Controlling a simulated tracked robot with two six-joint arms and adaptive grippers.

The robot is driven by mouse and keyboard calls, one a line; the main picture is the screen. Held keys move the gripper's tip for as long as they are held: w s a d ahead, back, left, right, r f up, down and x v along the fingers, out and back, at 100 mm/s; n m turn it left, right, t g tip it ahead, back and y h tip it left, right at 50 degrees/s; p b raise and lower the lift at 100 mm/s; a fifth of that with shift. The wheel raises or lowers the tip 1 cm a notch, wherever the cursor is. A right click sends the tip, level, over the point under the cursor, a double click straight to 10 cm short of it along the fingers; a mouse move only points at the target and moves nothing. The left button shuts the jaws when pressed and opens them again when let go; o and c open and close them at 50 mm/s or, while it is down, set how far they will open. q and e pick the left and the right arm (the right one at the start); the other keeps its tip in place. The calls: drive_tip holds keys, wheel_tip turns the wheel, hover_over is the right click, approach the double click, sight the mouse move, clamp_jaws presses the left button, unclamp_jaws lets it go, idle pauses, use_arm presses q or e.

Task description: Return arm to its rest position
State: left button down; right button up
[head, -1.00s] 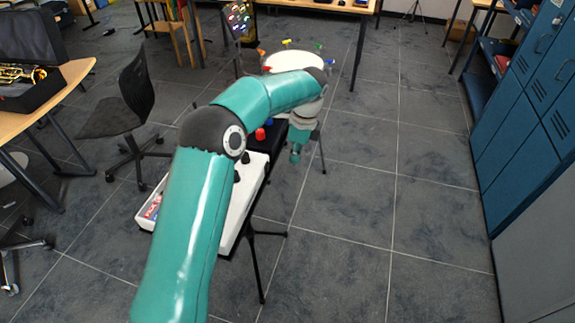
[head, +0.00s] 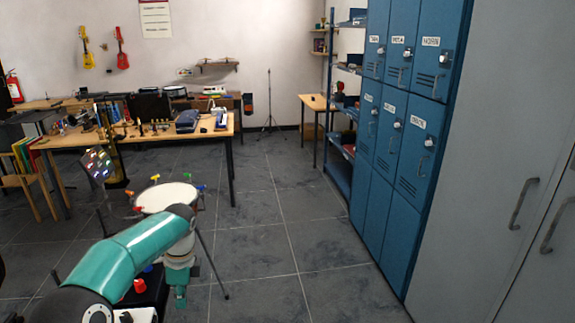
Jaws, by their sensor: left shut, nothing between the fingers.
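My left arm, teal with dark joints, comes in from the lower left and reaches forward and right. Its wrist bends down to my left gripper (head: 180,296), which is small and points downward. The gripper is shut and empty. It hangs beside a dark stand bearing a red knob-like thing (head: 139,285) and a blue one. My arm hides part of the stand. My right arm and gripper are not in view.
A white drum (head: 166,197) on a stand with coloured pegs is just beyond my arm. A long wooden table (head: 150,141) with several items stands behind. Blue lockers (head: 388,190) and a grey cabinet (head: 490,200) line the right. Tiled floor between is clear.

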use_arm(q)
drive_tip(key=s+d+f+g+h, duration=0.1)
drive_tip(key=s+d+f+g, duration=0.25)
drive_tip(key=s+f, duration=0.75)
drive_tip(key=s+d+f+n+t+h, duration=0.4)
drive_tip(key=s+d+f+n+t, duration=0.1)
drive_tip(key=s+d+f+n, duration=0.9)
drive_tip(key=s+f+n, duration=0.1)
drive_tip(key=s+n, duration=0.2)
